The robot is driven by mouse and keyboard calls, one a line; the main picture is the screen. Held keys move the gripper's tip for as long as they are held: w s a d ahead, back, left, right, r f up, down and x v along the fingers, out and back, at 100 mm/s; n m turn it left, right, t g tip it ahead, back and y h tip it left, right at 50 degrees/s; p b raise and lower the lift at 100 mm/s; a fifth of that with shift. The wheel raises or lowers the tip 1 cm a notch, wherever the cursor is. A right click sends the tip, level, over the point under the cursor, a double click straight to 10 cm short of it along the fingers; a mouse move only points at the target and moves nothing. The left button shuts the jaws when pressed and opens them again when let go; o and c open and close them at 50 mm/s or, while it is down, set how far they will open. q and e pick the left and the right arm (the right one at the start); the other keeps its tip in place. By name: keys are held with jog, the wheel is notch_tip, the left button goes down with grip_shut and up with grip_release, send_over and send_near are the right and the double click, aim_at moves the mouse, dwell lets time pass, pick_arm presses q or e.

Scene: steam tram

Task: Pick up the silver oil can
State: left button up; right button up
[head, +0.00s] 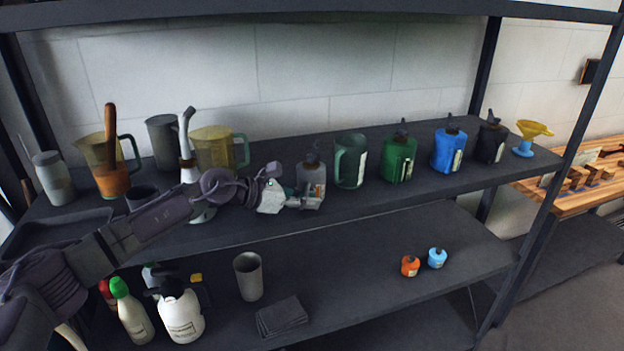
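A silver-grey oil can (313,174) with a dark cap and a pale label stands upright on the upper shelf, near its middle. My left gripper (306,198) reaches in from the left and its fingers are at the can's lower front left side, overlapping it in the picture. I cannot tell whether the fingers touch the can or close around it. My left arm covers part of a pale vessel with a tall spout (187,150). My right gripper is not in view.
A green-tinted jug (350,160) stands close right of the can, followed by green (398,160), blue (448,150) and black (490,142) cans. Yellowish jugs (213,147) stand left. The lower shelf (340,285) holds bottles, a grey cup (248,275) and two small canisters. A dark upright (560,190) bounds the right side.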

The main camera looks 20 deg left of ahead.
pick_arm(q)
jog(key=shift+s+a, duration=0.1)
grip_shut()
jog(key=shift+r+b, duration=0.3)
jog(key=shift+r, duration=0.2)
jog(key=r, duration=0.1)
jog(key=r+b, duration=0.1)
jog(key=r, duration=0.1)
jog(key=shift+s+d+r+b, duration=0.3)
jog(key=shift+s+b, duration=0.05)
jog(key=s+d+r+b, duration=0.3)
jog(key=s+d+r, duration=0.2)
jog(key=s, duration=0.4)
jog(key=shift+d+r, duration=0.35)
jog(key=shift+r, duration=0.4)
